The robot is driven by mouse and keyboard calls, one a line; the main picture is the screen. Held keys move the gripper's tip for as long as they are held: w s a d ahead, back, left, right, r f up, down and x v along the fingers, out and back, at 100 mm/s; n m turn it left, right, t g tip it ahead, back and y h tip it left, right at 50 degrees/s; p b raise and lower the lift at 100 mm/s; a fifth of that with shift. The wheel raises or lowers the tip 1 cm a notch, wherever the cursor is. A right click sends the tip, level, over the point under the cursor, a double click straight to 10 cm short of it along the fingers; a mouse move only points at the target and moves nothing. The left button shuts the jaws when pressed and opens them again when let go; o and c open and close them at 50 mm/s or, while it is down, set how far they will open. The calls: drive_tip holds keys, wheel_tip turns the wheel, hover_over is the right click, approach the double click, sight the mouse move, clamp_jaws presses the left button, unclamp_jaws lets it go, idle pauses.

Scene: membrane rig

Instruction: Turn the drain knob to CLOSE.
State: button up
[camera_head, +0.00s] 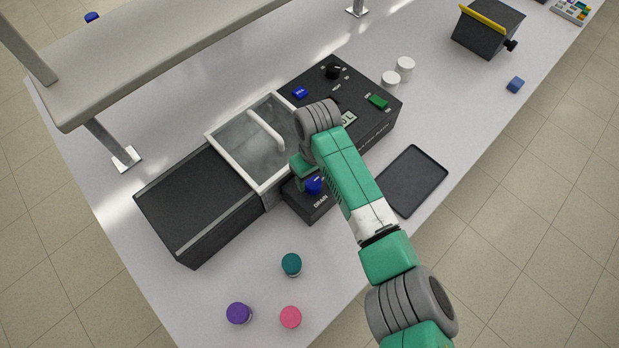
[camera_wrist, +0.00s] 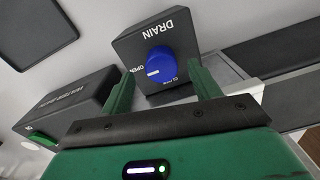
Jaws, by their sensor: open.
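The drain knob (camera_wrist: 161,65) is a blue round knob on the front of a black box marked DRAIN (camera_wrist: 165,30). Its white mark lies on the side toward the OPEN label; part of a second label, apparently CLOSE, shows below it. In the head view the blue knob (camera_head: 313,185) shows beside my green gripper (camera_head: 303,172), partly blocked by my arm. In the wrist view my gripper (camera_wrist: 160,70) is open, with one green finger on each side of the knob. Whether the fingers touch it cannot be told.
The drain box adjoins a rig with a clear-lidded chamber (camera_head: 250,145) and a black control box (camera_head: 380,120). A dark tray (camera_head: 412,180) lies to the right. Teal (camera_head: 291,264), purple (camera_head: 238,313) and pink (camera_head: 290,317) capped jars stand in front on the white table.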

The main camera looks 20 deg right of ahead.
sight(313, 182)
drive_tip(key=shift+w+a+f, duration=0.1)
drive_tip(key=shift+f, duration=1.7)
drive_tip(key=c, duration=1)
